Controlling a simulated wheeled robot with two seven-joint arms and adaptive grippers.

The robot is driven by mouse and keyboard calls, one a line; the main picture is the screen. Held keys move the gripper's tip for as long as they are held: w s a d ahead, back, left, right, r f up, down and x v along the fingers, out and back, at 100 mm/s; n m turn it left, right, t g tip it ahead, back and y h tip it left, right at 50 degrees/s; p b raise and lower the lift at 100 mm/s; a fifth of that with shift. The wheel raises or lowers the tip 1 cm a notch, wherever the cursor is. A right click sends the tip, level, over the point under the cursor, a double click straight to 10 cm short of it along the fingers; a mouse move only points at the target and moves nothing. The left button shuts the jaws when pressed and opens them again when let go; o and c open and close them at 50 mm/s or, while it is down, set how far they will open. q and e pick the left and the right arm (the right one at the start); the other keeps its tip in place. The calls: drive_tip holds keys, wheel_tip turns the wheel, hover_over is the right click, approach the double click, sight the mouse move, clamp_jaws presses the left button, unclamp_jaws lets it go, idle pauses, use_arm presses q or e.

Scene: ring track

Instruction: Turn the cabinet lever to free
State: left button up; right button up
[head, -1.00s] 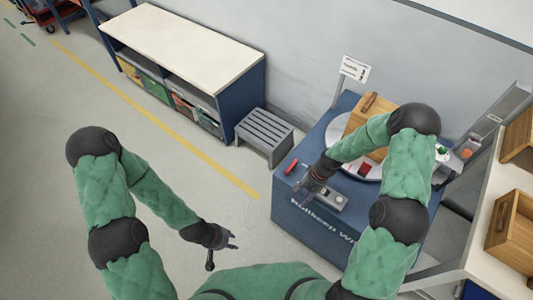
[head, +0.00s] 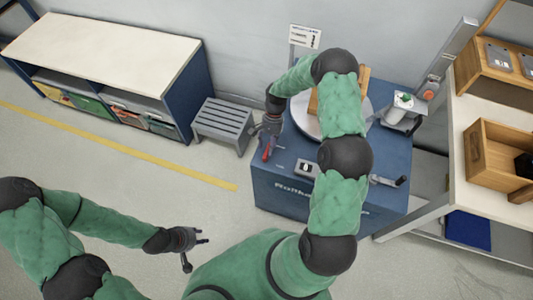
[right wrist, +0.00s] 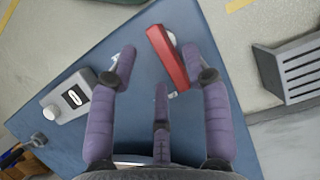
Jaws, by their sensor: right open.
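The cabinet (head: 275,191) is a blue box with white lettering on its front. Its lever (head: 267,150) is a short red bar near the top's left edge; in the right wrist view the red lever (right wrist: 168,58) lies slantwise, with a pale round part beside it. My right gripper (head: 269,132) is at the lever, close above it. In the right wrist view its fingers (right wrist: 157,68) are spread, with the lever between the side fingertips; contact cannot be told. My left gripper (head: 198,246) has spread fingers and hangs empty over the floor, away from the cabinet.
A grey switch box (head: 307,168) sits on the cabinet top beside a round turntable (head: 303,121) carrying a wooden piece. A slatted grey stool (head: 222,121) stands to the left. A shelf with wooden bins (head: 490,160) is at right. Floor in front is clear.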

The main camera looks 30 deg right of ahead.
sight(267, 153)
drive_tip(key=shift+b+x, duration=0.4)
drive_tip(key=shift+x, duration=1.6)
clamp_jaws()
